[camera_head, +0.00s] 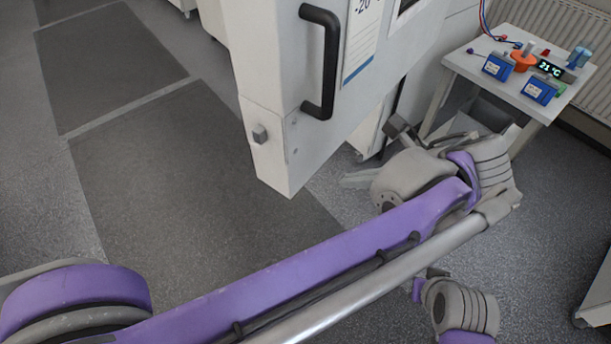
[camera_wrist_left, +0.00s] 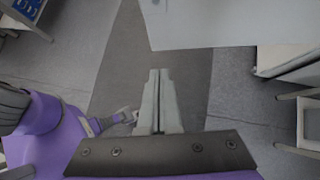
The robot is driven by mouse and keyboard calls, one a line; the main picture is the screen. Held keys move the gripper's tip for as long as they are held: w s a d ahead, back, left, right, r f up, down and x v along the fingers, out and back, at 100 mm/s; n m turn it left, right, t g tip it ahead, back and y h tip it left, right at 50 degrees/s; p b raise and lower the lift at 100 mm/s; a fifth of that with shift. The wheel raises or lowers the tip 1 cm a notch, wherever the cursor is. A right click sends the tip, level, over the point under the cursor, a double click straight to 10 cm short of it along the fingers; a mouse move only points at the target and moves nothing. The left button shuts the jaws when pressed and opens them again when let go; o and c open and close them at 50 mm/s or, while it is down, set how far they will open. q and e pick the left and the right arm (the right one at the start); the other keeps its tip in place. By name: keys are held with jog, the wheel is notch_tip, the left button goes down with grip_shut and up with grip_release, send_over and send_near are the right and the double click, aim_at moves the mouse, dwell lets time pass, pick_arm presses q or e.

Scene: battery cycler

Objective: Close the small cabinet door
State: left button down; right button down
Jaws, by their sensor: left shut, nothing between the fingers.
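The small cabinet door (camera_head: 285,90) is a thick white panel with a black bar handle (camera_head: 330,65) and a sign reading about -20. My right gripper does not clearly show.
A white side table (camera_head: 550,105) with blue boxes, an orange part and a 21 °C display stands at the upper right, by a radiator (camera_head: 560,30). Grey floor with dark mats (camera_head: 190,160) is free on the left. My purple left arm crosses the foreground.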

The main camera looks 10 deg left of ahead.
pick_arm(q)
jog(key=p, duration=0.1)
send_near(295, 175)
jog(key=shift+x, duration=2.95)
